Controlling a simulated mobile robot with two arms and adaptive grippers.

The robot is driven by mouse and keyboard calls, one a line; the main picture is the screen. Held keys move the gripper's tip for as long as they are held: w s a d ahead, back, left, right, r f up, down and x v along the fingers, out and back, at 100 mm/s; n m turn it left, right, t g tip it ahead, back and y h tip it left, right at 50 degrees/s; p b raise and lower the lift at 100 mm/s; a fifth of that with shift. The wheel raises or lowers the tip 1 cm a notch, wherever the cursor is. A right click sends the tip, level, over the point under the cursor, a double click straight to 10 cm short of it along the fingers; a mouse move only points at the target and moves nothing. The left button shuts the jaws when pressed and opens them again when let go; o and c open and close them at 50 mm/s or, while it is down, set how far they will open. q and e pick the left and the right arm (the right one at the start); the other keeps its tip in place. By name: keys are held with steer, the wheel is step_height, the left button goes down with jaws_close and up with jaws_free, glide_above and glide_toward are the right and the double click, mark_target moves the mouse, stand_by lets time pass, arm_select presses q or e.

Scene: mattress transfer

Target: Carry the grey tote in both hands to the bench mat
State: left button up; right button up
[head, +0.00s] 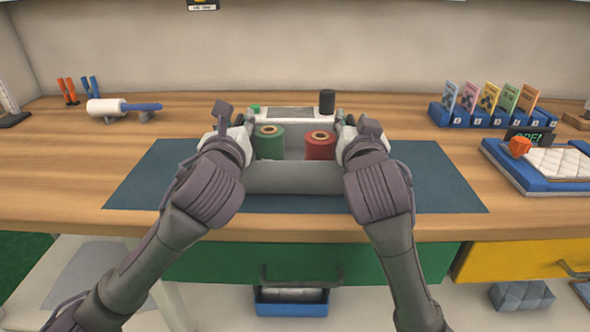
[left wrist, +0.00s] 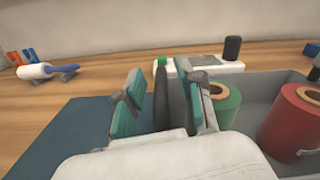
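The grey tote (head: 293,178) is over the dark blue bench mat (head: 445,190) and appears to rest on it, level. It holds a green spool (head: 269,143) and a red spool (head: 320,146); both spools also show in the left wrist view. My left gripper (head: 238,132) is at the tote's left side. In the left wrist view its teal-padded fingers (left wrist: 163,105) are apart, one on each side of the left wall, with visible space between. My right gripper (head: 350,130) is at the right side; its fingertips are mostly hidden.
A white device (head: 292,114) with a black cylinder (head: 327,101) stands just behind the tote. A blue card rack (head: 490,117) and a blue tray (head: 530,175) with a white quilted pad are at right. A white roller (head: 106,107) lies at left. The mat is bare on both sides.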

steer(key=shift+s, duration=0.1)
arm_select(q)
steer(key=s, duration=1.1)
steer(key=shift+s, duration=0.4)
arm_select(e)
steer(key=s, duration=1.2)
steer(key=shift+a, duration=0.2)
arm_select(q)
steer(key=shift+a, duration=0.1)
